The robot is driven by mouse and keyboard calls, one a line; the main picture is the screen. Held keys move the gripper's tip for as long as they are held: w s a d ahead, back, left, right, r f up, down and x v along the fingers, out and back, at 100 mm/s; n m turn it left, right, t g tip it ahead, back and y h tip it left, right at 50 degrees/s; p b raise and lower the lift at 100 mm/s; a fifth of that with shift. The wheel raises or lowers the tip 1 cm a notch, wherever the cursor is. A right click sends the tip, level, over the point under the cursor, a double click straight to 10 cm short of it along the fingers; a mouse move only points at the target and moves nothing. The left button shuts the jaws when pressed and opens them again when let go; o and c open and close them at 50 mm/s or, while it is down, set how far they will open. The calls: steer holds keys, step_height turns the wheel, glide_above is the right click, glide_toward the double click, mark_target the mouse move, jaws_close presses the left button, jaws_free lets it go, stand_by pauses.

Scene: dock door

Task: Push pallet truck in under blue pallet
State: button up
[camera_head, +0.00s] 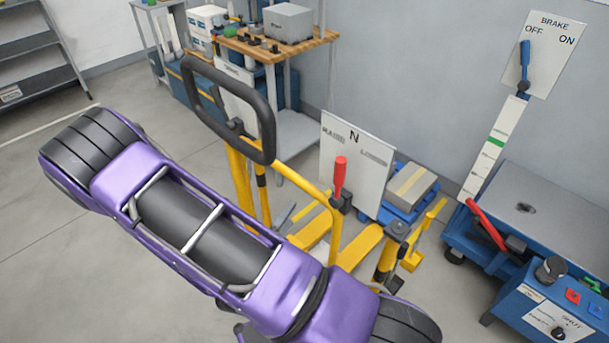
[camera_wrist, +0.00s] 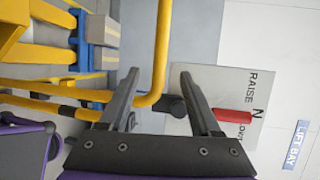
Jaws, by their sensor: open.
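The yellow pallet truck (camera_head: 240,185) stands mid-floor, with a black loop handle (camera_head: 262,110) at its upper end. Its yellow forks (camera_head: 360,246) point toward the blue pallet (camera_head: 402,213), which carries a cardboard box (camera_head: 409,187). In the wrist view the forks (camera_wrist: 40,53) end close to the blue pallet (camera_wrist: 82,58); I cannot tell whether they touch it. My gripper (camera_wrist: 159,76) is open, with a bent yellow tube (camera_wrist: 162,40) of the truck showing between its fingers. My arm hides part of the truck in the head view.
A red lever (camera_head: 340,178) stands before a white sign (camera_head: 357,150) marked N. A blue cart (camera_head: 560,215) and a control box (camera_head: 545,308) fill the right side. A brake panel (camera_head: 543,52) is on the wall. A workbench (camera_head: 275,48) stands behind. Floor at left is clear.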

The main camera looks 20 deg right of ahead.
steer(key=b+x, duration=0.1)
steer(key=x, duration=1.6)
steer(key=shift+d+f, duration=0.1)
jaws_close()
stand_by(0.8)
